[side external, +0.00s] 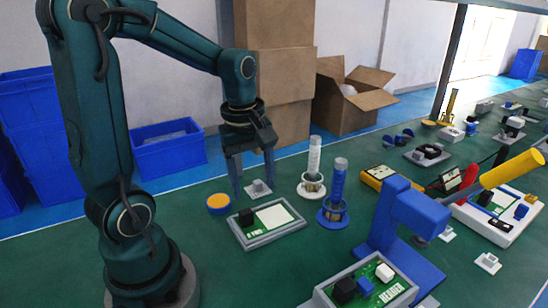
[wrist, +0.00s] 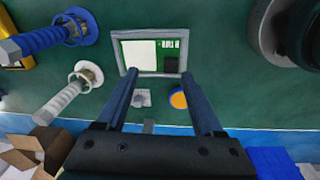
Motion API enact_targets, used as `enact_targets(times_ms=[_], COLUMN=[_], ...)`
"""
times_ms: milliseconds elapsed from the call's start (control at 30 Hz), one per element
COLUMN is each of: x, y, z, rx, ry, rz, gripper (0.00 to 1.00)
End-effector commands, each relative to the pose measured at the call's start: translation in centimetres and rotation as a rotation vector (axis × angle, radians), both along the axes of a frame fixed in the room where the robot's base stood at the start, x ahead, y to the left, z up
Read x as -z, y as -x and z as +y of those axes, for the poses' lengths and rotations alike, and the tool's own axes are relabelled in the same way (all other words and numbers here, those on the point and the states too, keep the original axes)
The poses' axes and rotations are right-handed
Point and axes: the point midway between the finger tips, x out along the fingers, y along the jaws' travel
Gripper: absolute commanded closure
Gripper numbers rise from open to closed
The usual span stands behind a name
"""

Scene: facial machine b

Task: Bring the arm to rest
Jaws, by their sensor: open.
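My gripper (side external: 254,186) is open and empty, pointing down above the green table. In the wrist view the two fingers of my gripper (wrist: 164,88) are spread wide. A small light grey part (side external: 258,188) lies on the table close to the fingers, and it shows between them in the wrist view (wrist: 141,98). A grey-framed tray (side external: 282,240) with a green board, a white panel and a black block lies in front of the gripper. An orange-topped blue round part (side external: 218,203) stands to its left.
A white post (side external: 313,160) and a blue post (side external: 337,185) stand right of the gripper. A blue press-like stand (side external: 412,215) and a framed circuit board (side external: 372,290) are at front right. Cardboard boxes (side external: 275,70) and a blue crate (side external: 168,150) are behind the table.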

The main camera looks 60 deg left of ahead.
Motion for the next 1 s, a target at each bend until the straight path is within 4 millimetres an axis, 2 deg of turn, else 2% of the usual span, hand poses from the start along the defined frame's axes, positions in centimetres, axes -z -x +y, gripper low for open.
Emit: enact_targets(times_ms=[100,300,500,600,800,1000], x=[-2.4,-4.8,-5.4,-5.0,-4.6,-4.6], y=[0.3,2.5,5.1,5.7,5.9,5.9], z=[-2.9,-7.1,-9.5,-9.7,-9.6,-9.6], rx=[0.206,0.654,1.108,1.255,1.391,1.401], ry=[-0.056,-0.166,-0.303,-0.349,-0.384,-0.388], rz=[-0.101,-0.24,-0.324,-0.316,-0.286,-0.285], gripper=[0.31,0.31,0.31,0.31,0.31,0.31])
